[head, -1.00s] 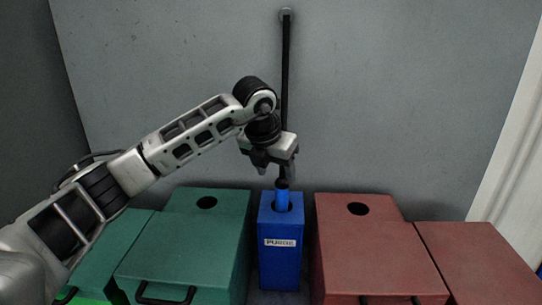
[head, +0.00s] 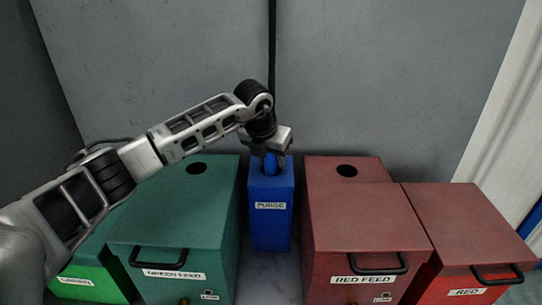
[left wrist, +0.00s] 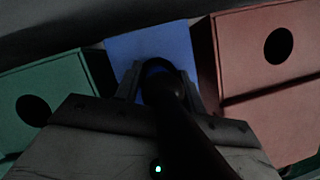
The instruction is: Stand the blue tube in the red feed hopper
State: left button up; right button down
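The blue tube (head: 270,163) stands in the top of the blue purge box (head: 270,222), with only its upper end showing. My left gripper (head: 270,157) is over the box, with its fingers at either side of the tube's upper end. Whether they press on the tube I cannot tell. My right gripper is out of view.
A green feed hopper (head: 175,223) with a handle and a top hole stands left of the purge box, partly behind my left arm. A lower green bin (head: 85,283) and a red bin (head: 465,235) flank the hoppers. A grey wall (head: 380,80) stands behind.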

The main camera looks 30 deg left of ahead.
pick_arm(q)
jog(key=c, duration=0.6)
jog(key=shift+r+p, duration=0.4)
jog(key=shift+r, duration=0.15)
jog(key=shift+c, duration=0.2)
notch_tip(320, 180, up, 4)
jog(key=p, duration=0.3)
jog(key=shift+r, duration=0.2)
jog(key=shift+r+p, duration=0.55)
jog(key=shift+r, duration=0.2)
notch_tip(320, 180, up, 6)
jog(key=p, duration=0.4)
jog(key=shift+r+p, duration=0.4)
jog(key=shift+r, duration=0.15)
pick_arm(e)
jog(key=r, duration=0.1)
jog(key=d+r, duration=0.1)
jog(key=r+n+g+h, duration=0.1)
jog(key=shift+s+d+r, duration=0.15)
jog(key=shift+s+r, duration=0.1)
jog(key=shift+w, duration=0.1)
